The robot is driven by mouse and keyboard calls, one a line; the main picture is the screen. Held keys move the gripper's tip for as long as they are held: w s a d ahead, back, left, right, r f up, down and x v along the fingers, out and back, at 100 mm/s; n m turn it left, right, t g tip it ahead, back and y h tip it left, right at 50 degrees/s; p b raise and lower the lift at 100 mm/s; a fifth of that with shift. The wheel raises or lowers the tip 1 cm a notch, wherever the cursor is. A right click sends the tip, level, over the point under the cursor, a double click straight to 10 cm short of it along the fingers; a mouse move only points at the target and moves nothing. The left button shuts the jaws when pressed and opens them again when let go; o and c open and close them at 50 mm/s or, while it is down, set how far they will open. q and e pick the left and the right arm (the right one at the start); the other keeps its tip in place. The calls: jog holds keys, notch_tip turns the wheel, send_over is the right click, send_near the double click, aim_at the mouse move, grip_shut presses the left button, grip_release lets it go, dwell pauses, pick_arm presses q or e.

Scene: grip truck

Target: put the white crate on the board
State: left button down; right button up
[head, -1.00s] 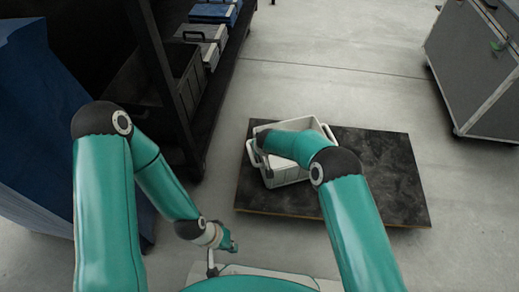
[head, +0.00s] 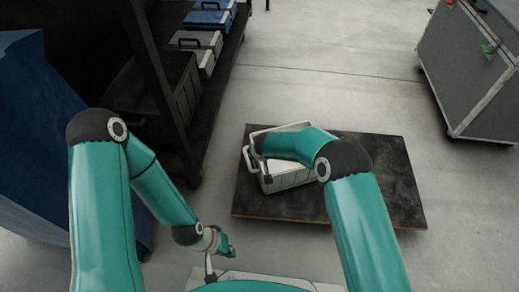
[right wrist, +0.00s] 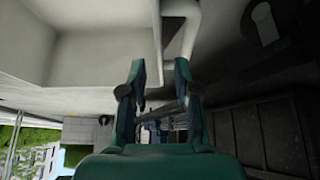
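The white crate (head: 290,180) is on the dark board (head: 370,190), near its back left corner. It looks tilted, and my right forearm hides much of its top. My right gripper is at the crate's left end in the head view, mostly hidden. In the right wrist view, my right gripper (right wrist: 160,72) has its fingers apart, with a gap between them.
A dark shelf rack (head: 165,85) with blue and grey cases stands on the left. A blue bin (head: 35,130) is at the far left. A grey wheeled case (head: 470,70) stands at the back right. The floor behind the board is clear.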

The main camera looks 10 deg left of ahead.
jog(key=v, duration=0.8)
jog(key=s+d+f+m+g, duration=0.1)
jog(key=s+d+f+m, duration=0.1)
jog(key=s+d, duration=0.4)
jog(key=s+d+f+m+g+y, duration=0.1)
jog(key=s+d+f, duration=0.4)
jog(key=s, duration=0.8)
jog(key=s+d+f+m+g, duration=0.3)
jog(key=s+d, duration=0.4)
jog(key=s, duration=0.3)
jog(key=shift+s+d+f+m+y+p, duration=0.25)
jog(key=shift+d+f+m+y+p, duration=0.05)
jog(key=shift+d+m+y, duration=0.1)
notch_tip(320, 180, up, 39)
jog(key=p, duration=3.9)
jog(key=shift+r+p, duration=0.25)
jog(key=shift+p, duration=0.05)
